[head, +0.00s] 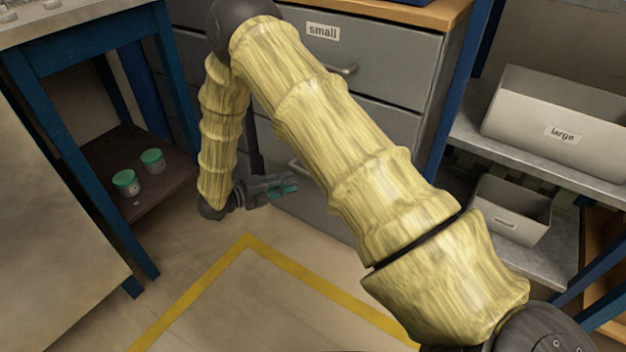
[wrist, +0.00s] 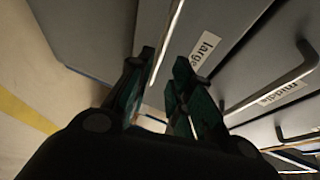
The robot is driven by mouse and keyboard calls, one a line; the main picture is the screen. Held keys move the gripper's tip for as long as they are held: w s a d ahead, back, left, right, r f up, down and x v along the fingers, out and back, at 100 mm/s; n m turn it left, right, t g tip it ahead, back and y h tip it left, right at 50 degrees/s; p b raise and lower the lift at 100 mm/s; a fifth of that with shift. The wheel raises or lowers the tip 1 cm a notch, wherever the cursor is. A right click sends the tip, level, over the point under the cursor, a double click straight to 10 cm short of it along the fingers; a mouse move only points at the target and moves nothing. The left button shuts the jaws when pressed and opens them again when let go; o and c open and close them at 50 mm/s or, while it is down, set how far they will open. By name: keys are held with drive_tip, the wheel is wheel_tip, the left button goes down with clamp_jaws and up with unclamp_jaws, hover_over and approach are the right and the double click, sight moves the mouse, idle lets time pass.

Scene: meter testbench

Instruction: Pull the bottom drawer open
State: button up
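The grey drawer cabinet (head: 385,62) stands behind my arm in the head view. Its bottom drawer front (head: 315,208) is partly hidden by my arm. In the wrist view the bottom drawer bears the label "large" (wrist: 205,50). A thin bright bar, seemingly its handle (wrist: 171,38), runs between my fingers. My gripper (head: 285,188) is low in front of the cabinet; the wrist view shows its green-padded fingers (wrist: 164,62) apart, one on each side of the bar. I cannot tell whether either finger touches it. The bottom drawer looks shut.
The middle drawer's handle (wrist: 272,82) juts out beside my gripper. The top drawer is labelled "small" (head: 323,31). A blue-legged table (head: 45,95) with two green-lidded jars (head: 126,182) stands left, and a shelf with grey bins (head: 555,120) right. Floor before the cabinet is clear.

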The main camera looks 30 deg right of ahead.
drive_tip(key=d+b, duration=0.1)
drive_tip(key=d, duration=0.2)
drive_tip(key=d+f+b, duration=0.1)
drive_tip(key=d, duration=0.2)
drive_tip(key=d+b, duration=0.1)
drive_tip(key=d, duration=0.2)
drive_tip(key=shift+d+f, duration=0.2)
drive_tip(key=shift+f, duration=0.2)
clamp_jaws()
